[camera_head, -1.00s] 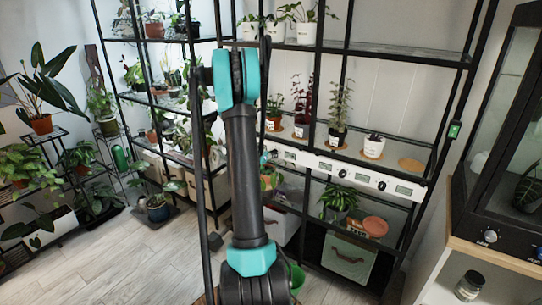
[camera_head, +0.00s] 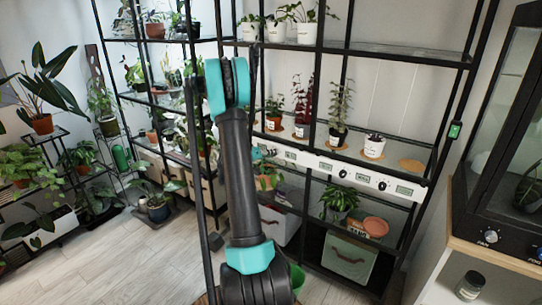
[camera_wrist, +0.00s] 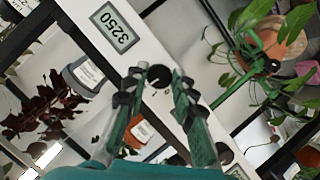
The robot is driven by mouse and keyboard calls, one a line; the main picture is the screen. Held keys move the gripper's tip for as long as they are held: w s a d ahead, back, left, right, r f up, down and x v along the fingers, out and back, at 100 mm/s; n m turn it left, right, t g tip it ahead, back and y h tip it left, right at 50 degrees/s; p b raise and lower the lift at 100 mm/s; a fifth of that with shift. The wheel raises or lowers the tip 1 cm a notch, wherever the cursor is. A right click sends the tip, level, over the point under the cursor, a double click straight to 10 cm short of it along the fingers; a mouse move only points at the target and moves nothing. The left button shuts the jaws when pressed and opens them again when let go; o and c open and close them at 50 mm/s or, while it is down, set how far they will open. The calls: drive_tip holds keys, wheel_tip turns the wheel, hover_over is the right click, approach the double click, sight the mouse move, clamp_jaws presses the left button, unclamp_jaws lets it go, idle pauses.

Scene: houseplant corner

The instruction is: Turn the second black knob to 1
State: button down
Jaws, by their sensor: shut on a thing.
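In the wrist view a white control panel (camera_wrist: 92,16) runs diagonally, with a black knob (camera_wrist: 160,76) bearing a white mark. My gripper (camera_wrist: 159,75) is closed around this knob, one finger on each side. A small display (camera_wrist: 117,28) beside it reads 3250. My arm hides most of my gripper there.
Potted plants stand on the glass shelf above the panel, including a small white pot (camera_head: 373,148). Below are a leafy plant (camera_head: 339,200), a terracotta dish (camera_head: 375,226) and a storage bin (camera_head: 349,256). Black shelf posts stand close to my arm. A dark glass cabinet (camera_head: 505,130) is at right.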

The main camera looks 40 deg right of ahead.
drive_tip(key=shift+w+a+f+n+g+h, duration=0.15)
drive_tip(key=shift+n+g+h, duration=0.5)
drive_tip(key=shift+n, duration=0.95)
drive_tip(key=shift+d+f+n+g+h, duration=0.1)
drive_tip(key=shift+n+g+h, duration=0.5)
drive_tip(key=shift+n, duration=1)
drive_tip(key=shift+h, duration=0.25)
drive_tip(key=c, duration=1.3)
unclamp_jaws()
drive_tip(key=shift+o, duration=0.2)
drive_tip(key=shift+a, duration=0.1)
drive_tip(key=a+r, duration=0.1)
drive_tip(key=a, duration=1.1)
